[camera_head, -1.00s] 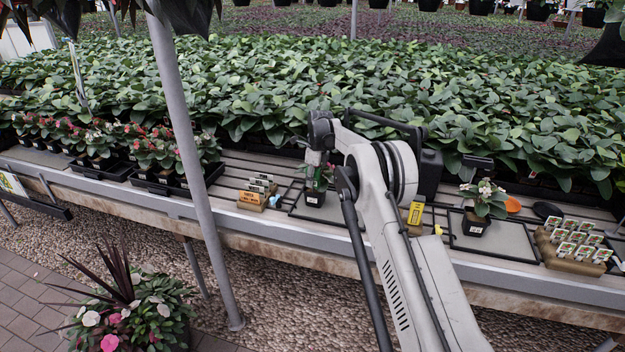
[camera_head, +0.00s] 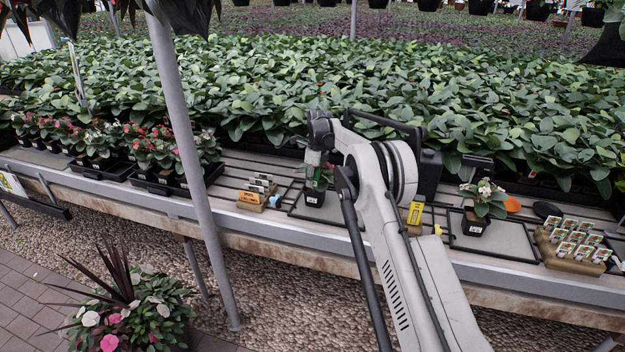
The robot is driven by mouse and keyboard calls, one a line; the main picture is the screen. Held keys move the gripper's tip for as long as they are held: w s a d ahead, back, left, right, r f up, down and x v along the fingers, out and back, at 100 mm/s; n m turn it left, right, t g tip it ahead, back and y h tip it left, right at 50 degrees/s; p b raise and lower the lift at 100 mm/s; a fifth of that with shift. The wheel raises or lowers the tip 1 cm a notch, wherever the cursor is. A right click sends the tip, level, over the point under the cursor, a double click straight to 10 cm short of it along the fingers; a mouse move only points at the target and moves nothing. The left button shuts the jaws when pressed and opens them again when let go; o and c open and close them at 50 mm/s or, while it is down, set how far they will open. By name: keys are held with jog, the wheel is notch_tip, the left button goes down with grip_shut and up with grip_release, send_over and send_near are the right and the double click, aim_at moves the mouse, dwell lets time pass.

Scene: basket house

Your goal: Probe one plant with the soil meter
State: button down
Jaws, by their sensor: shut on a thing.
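My gripper (camera_head: 318,150) hangs at the end of my arm, above a small potted plant in a black pot (camera_head: 314,198) on the bench. It is shut on a slim green and pale soil meter (camera_head: 313,160), which points down into the plant. The meter's lower end is hidden by leaves, so I cannot tell whether it is in the soil. A second potted plant (camera_head: 484,198), with pale flowers and a black pot, stands on the right framed mat (camera_head: 512,243).
A block of picture labels (camera_head: 572,266) is at right. A grey post (camera_head: 190,150) rises in front of the bench.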

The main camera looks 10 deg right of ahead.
jog(key=c, duration=1.4)
grip_release()
jog(key=r, duration=0.8)
jog(key=s+d+r, duration=0.1)
jog(key=r, duration=0.3)
jog(key=shift+d+r, duration=0.1)
jog(key=shift+r, duration=0.05)
jog(key=s+a+r+n+t, duration=0.1)
jog(key=s+r+n+t, duration=0.2)
jog(key=s+r+n, duration=1.5)
jog(key=s+r+t+h, duration=0.1)
jog(key=s+r+t, duration=0.15)
jog(key=s, duration=2.25)
jog(key=s+f+n, duration=0.2)
jog(key=s+f, duration=0.1)
jog(key=s, duration=0.2)
jog(key=s+f+n, duration=0.2)
jog(key=s+f, duration=0.1)
jog(key=s, duration=0.2)
jog(key=s+f+n+t, duration=0.1)
jog(key=s+f+n, duration=0.1)
jog(key=s, duration=0.3)
jog(key=shift+s+a+f+b, duration=0.1)
jog(key=shift+s+f+b, duration=0.1)
jog(key=shift+f, duration=0.25)
jog(key=shift+s+f+b, duration=0.1)
jog(key=shift+f+b, duration=0.05)
jog(key=shift+f, duration=0.3)
